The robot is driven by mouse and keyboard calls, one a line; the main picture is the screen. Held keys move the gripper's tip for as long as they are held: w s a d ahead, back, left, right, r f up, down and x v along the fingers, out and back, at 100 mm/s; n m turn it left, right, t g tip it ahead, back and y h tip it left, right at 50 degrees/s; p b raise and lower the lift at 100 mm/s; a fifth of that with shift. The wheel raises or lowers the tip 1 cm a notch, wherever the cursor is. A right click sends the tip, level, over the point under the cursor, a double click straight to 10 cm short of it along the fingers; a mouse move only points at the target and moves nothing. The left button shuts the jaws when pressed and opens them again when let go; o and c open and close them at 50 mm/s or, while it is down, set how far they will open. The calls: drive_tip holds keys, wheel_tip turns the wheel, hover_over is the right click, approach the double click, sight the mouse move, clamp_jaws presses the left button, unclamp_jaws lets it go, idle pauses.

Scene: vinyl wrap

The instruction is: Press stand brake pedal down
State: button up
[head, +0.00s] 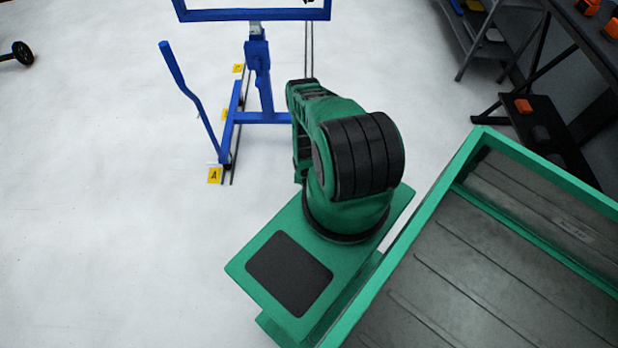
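The blue stand (263,80) is on the floor ahead, at the top of the head view. It has an upright post, a base bar along the floor and a frame (250,15) cut off by the top edge. A bent blue bar (190,92) rises at the stand's left from the near end of the base. I cannot pick out the brake pedal; a small dark part shows near the base's near end, too small to tell. My green and black arm reaches toward the stand's right side and covers part of that area. My gripper is not visible.
Yellow markers, one lettered A (215,175), lie along the base. A dark shelf (485,35) and a table with orange items (586,8) stand at the upper right. A black wheel (22,52) is at the far left. The white floor left of the stand is clear.

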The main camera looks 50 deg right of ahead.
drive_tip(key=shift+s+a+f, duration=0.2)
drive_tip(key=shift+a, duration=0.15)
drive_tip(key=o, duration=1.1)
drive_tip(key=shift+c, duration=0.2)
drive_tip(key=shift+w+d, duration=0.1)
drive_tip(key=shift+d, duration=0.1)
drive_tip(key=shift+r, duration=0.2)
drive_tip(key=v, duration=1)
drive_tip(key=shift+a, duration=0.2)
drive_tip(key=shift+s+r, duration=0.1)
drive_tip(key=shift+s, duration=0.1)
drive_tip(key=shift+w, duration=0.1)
